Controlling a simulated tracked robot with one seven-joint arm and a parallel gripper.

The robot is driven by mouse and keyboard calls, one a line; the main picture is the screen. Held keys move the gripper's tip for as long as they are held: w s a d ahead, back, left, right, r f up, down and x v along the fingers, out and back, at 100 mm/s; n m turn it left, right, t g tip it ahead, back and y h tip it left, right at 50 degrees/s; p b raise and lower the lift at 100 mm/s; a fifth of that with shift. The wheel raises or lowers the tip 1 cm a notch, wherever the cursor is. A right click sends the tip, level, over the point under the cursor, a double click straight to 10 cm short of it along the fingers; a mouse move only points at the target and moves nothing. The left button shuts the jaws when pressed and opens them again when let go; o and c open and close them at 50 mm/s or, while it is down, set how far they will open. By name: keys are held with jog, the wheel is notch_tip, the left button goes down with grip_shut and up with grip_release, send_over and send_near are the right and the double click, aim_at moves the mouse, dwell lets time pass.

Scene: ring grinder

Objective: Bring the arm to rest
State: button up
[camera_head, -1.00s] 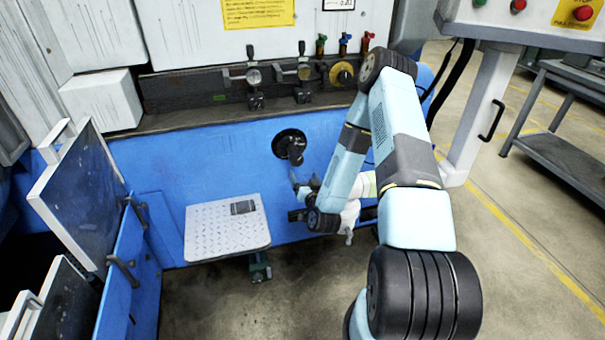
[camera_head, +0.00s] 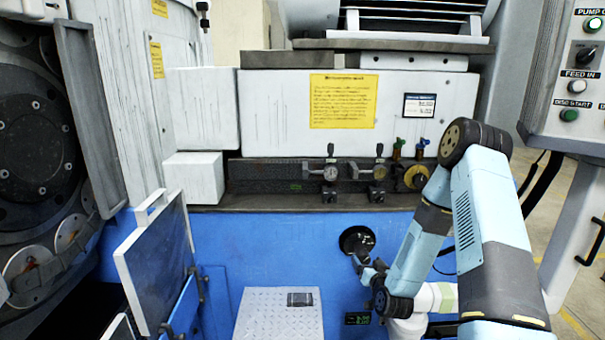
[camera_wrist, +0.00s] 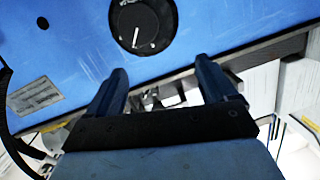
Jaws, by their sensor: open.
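My gripper (camera_head: 362,264) is at the blue front panel (camera_head: 270,245) of the machine, just below a round black dial (camera_head: 357,240). My arm is bent, reaching down on the right side of the head view. In the wrist view my gripper (camera_wrist: 160,75) has its two dark fingers spread apart, with nothing held between them. The dial (camera_wrist: 142,24) shows beyond the fingertips there, with a white pointer mark. I cannot tell the exact gap between fingers and panel.
A ridged metal step plate (camera_head: 280,316) lies left of my gripper. An open hinged panel (camera_head: 155,265) stands at the left. Valves with levers (camera_head: 330,175) line the ledge above. A control box (camera_head: 570,80) is at upper right. Open floor shows at far right.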

notch_tip(320, 180, up, 14)
jog(key=n+g, duration=0.3)
jog(key=g, duration=0.1)
jog(key=s+r+g+h, duration=0.2)
jog(key=s+r, duration=0.7)
jog(key=r, duration=0.3)
jog(key=s+r+m+g, duration=0.1)
jog(key=s+r, duration=0.5)
jog(key=s, duration=0.8)
jog(key=s+r+m+g, duration=0.1)
jog(key=s+r+g, duration=0.2)
jog(key=s, duration=1.2)
notch_tip(320, 180, up, 3)
jog(key=shift+s+d+g, duration=0.25)
jog(key=shift+d+g, duration=0.1)
jog(key=shift+g, duration=0.05)
jog(key=shift+c, duration=0.5)
